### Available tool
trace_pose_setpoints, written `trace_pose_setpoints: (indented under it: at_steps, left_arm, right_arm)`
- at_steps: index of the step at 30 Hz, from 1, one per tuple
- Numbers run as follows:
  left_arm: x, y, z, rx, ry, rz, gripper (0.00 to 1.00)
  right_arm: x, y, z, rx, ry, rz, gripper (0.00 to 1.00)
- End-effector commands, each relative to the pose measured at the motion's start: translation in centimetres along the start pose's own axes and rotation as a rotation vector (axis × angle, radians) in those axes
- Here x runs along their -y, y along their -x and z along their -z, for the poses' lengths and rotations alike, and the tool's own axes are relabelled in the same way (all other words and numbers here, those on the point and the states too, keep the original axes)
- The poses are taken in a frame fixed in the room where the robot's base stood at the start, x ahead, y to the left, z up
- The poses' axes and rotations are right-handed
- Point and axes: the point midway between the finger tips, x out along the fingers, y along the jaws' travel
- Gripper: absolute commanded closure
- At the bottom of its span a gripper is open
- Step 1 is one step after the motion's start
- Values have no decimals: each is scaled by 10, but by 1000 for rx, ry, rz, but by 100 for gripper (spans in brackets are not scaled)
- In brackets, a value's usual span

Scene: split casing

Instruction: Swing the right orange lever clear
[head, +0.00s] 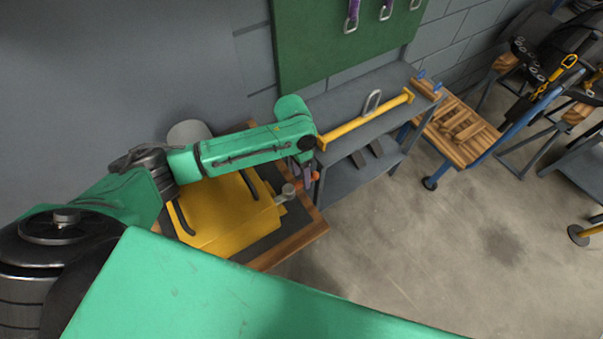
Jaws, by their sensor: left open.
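The yellow casing (228,222) lies on a dark-topped table with a wooden edge, below my left arm. Black strips run along its top. A grey round knob (288,190) sticks out at its right end. Small orange parts (315,176) show beside my left gripper; I cannot tell whether they are the right orange lever. My left gripper (305,183) points down at the casing's right end, small and partly hidden by its own wrist. It is open, and I cannot tell whether it touches anything. My right gripper is out of view.
The table's wooden edge (295,244) lies just right of the casing. A grey bench (345,178) with a yellow bar (365,121) stands behind it against the wall. A wooden-topped cart (458,130) stands further right. The floor (430,240) between is clear.

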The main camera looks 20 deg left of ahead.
Motion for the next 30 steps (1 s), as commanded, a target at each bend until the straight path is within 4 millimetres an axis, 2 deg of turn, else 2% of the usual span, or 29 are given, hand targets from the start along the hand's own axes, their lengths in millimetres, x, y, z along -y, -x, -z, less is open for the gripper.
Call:
trace_pose_setpoints:
  at_steps: [3,10,11,12,14,15,30]
  left_arm:
    - [0,-10,0,0,-2,1,46]
    - [0,-12,0,0,-2,1,46]
    - [0,-12,0,0,-2,1,54]
    - [0,-12,0,0,-2,1,69]
    - [0,-12,0,0,-2,1,92]
    - [0,-12,0,0,-2,1,100]
    - [0,-11,0,-2,-1,1,100]
  right_arm:
    - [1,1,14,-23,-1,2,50]
    - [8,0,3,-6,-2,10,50]
    - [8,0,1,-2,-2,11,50]
    - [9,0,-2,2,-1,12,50]
    - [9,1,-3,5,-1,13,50]
    - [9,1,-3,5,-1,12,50]
    - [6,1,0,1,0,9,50]
